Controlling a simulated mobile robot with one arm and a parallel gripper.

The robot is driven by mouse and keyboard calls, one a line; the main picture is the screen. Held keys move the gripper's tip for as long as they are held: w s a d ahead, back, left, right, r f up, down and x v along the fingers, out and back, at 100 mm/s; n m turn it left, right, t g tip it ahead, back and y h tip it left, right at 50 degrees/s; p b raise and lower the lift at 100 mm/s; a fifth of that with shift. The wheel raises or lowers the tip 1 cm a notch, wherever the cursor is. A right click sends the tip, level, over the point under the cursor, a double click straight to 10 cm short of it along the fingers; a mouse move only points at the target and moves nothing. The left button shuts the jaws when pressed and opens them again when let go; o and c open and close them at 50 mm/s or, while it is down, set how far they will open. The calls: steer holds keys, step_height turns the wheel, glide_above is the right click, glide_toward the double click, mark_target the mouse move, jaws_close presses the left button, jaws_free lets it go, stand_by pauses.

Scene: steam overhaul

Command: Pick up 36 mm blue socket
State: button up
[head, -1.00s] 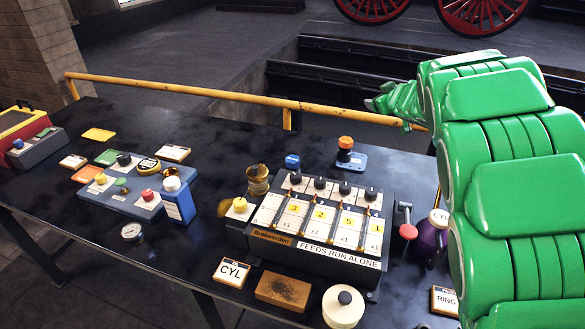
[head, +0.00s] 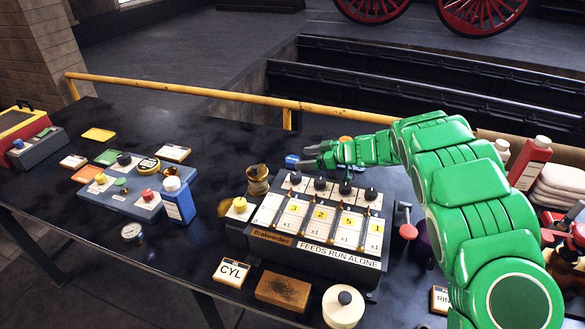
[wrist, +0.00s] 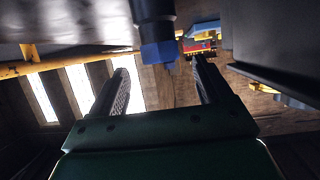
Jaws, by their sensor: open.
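The small blue socket (head: 292,161) stands on the dark bench behind the control box in the head view. My gripper (head: 308,157) is open, its two fingers pointing left at the socket from the right. The fingertips are close to it; I cannot tell whether they touch it. In the wrist view, a blue piece (wrist: 160,54), apparently the socket, shows ahead between the two open fingers of my gripper (wrist: 162,68). Nothing shows between the finger pads.
The control box (head: 315,225) with black knobs stands just in front of my gripper. A brass fitting (head: 257,180) stands left of the socket. A yellow rail (head: 200,90) runs behind. A blue panel (head: 135,198), CYL plaque (head: 232,272) and white lidded pot (head: 343,306) are also on the bench.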

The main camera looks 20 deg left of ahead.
mark_target(293, 159)
steer(key=shift+x, duration=3.65)
steer(key=shift+s, duration=0.1)
steer(key=shift+c, duration=0.4)
steer(key=shift+r, duration=0.1)
steer(key=c, duration=1.3)
steer(key=shift+c, duration=0.2)
steer(key=shift+r, duration=0.1)
